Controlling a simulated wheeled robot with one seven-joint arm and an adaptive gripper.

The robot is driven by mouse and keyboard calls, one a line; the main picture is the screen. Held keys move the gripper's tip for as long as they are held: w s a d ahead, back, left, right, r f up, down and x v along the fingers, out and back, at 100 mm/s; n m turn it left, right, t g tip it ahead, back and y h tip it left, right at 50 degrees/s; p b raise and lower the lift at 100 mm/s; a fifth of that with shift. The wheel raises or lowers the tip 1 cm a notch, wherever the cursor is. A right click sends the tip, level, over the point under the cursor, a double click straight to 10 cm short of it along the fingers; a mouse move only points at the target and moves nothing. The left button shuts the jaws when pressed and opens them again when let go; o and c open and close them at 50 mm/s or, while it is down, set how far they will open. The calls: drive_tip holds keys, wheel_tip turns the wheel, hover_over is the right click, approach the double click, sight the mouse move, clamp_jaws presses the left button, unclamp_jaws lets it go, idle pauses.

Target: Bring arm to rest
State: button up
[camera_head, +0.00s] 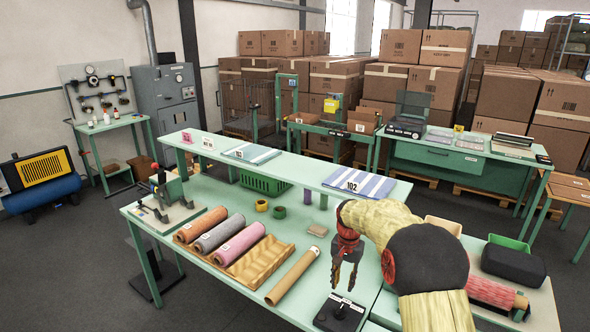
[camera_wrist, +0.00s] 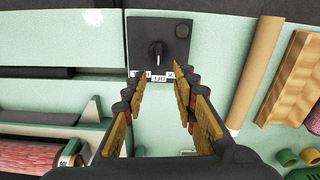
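My gripper (camera_head: 346,276) hangs from my cloth-sleeved arm over the right part of the green workbench (camera_head: 230,292), pointing down. In the wrist view my gripper (camera_wrist: 160,88) has its two fingers apart with nothing between them. A black switch box (camera_head: 338,314) with a knob and a white label strip lies on the bench just below the fingertips in the head view. In the wrist view the switch box (camera_wrist: 158,42) is ahead of the fingertips, and the fingers look apart from it. The label is partly readable, showing "OFF".
A cardboard tube (camera_head: 292,276) lies left of my gripper, beside a wavy wooden rack (camera_head: 262,262) with several fabric rolls. A raised shelf (camera_head: 300,174) runs behind, carrying folded striped cloth (camera_head: 358,183). A pink roll (camera_head: 490,291) and black bin (camera_head: 513,263) are right of my arm.

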drive_tip(key=s+f+n+g, duration=0.1)
drive_tip(key=s+f+n, duration=0.1)
drive_tip(key=s, duration=0.5)
drive_tip(key=s+r+n+t+b, duration=0.1)
drive_tip(key=s+r, duration=0.4)
drive_tip(key=s, duration=0.6)
drive_tip(key=s+r+n+t+b, duration=0.1)
drive_tip(key=s+r+t+b, duration=0.2)
drive_tip(key=s, duration=0.9)
drive_tip(key=s+r+n+t+b, duration=0.2)
drive_tip(key=s+r, duration=0.5)
drive_tip(key=s, duration=0.4)
drive_tip(key=shift+s+r+b, duration=0.25)
drive_tip(key=shift+r+b, duration=0.05)
drive_tip(key=shift+r, duration=0.1)
